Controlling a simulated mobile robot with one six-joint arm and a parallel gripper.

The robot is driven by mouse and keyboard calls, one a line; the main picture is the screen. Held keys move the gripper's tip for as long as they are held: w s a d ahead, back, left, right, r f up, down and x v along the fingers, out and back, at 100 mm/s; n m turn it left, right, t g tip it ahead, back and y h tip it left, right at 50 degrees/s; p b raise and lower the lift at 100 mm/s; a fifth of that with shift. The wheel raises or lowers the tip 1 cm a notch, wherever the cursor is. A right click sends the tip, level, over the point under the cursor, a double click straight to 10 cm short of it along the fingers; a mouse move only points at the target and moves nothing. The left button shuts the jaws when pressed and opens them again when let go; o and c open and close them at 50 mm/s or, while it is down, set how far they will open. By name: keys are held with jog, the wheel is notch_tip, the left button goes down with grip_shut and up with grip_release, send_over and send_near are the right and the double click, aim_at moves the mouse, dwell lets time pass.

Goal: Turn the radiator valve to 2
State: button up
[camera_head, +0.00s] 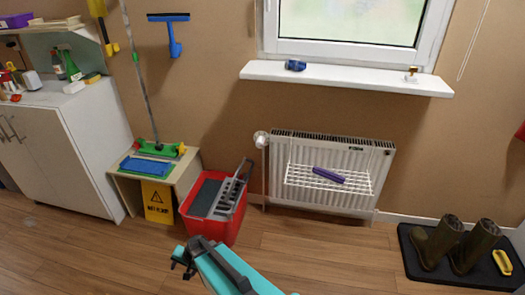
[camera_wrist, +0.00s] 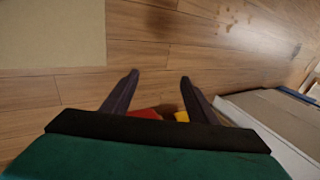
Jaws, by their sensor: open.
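The white radiator valve (camera_head: 261,139) is a round knob at the upper left corner of the white radiator (camera_head: 279,154), under the window. Its numbers are too small to read. My gripper (camera_head: 183,260) is low in front of the red bucket, to the left of and well apart from the valve. In the wrist view, my gripper (camera_wrist: 159,78) shows two dark fingers spread apart with nothing held between them. The valve is not seen in the wrist view.
A red mop bucket (camera_head: 238,221) with a grey wringer stands left of the radiator. A white wire rack (camera_head: 300,178) with a purple cloth (camera_head: 328,175) hangs on the radiator. Boots (camera_head: 437,242) stand on a dark mat at right. Floor before the radiator is clear.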

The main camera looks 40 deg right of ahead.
jog(key=w+d+r+m+t+h+b, duration=0.3)
jog(key=w+d+r+m+t+b, duration=0.25)
jog(key=w+d, duration=0.4)
jog(key=w+d+r+m+t+h+b, duration=0.35)
jog(key=w+d+r+m, duration=0.25)
jog(key=w+d+m, duration=0.4)
jog(key=m+g+h+b, duration=0.5)
jog(key=m+h+b, duration=0.65)
jog(key=m, duration=0.85)
send_near(259, 145)
jog(key=s+v, duration=0.1)
jog(key=v, duration=0.2)
jog(key=shift+w+d, duration=0.1)
jog(key=shift+w, duration=0.05)
jog(key=shift+w, duration=0.1)
jog(key=shift+t, duration=0.3)
jog(key=shift+b+x, duration=1.3)
jog(key=shift+x, duration=5.5)
